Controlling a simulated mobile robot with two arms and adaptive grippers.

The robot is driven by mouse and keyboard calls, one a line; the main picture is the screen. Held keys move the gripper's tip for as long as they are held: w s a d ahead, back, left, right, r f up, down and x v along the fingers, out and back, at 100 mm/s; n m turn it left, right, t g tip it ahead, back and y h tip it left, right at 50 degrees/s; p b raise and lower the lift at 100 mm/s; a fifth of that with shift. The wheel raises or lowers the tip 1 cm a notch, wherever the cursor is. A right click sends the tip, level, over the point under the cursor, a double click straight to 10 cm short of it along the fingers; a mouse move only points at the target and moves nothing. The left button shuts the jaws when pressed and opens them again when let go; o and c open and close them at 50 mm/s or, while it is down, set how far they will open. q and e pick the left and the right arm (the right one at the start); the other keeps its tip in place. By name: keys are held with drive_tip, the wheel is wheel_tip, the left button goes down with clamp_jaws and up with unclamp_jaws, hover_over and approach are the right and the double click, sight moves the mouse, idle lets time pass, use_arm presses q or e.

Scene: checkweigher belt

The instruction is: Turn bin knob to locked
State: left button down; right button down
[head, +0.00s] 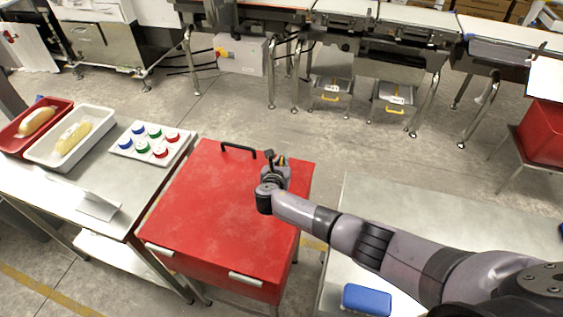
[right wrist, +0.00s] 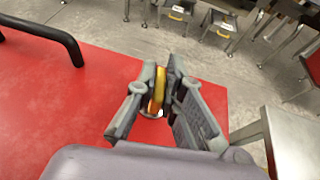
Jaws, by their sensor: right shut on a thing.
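The red bin (head: 205,205) stands in the middle of the head view with its lid down. A black handle (head: 238,149) is on the lid's far edge; it also shows in the right wrist view (right wrist: 50,35). The yellow-orange bin knob (right wrist: 157,92) is near the lid's far right corner, mostly hidden in the head view. My right gripper (right wrist: 164,80) is shut on the knob, one finger on each side; it also shows in the head view (head: 275,165). I cannot read any lock marking. My left gripper is out of view.
A steel table at left bears a red tray (head: 14,141), a white tray (head: 46,161) and a board of coloured caps (head: 122,150). A blue block (head: 367,300) lies on the right table (head: 400,200). The conveyor (head: 405,17) runs behind, beyond open floor.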

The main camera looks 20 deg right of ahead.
drive_tip(key=shift+m+g+h+b, duration=0.3)
drive_tip(key=shift+m+g+h, duration=0.1)
drive_tip(key=shift+m+h, duration=0.2)
drive_tip(key=shift+h, duration=0.3)
drive_tip(key=c, duration=1.7)
unclamp_jaws()
drive_tip(key=v, duration=1.2)
drive_tip(key=shift+r, duration=0.15)
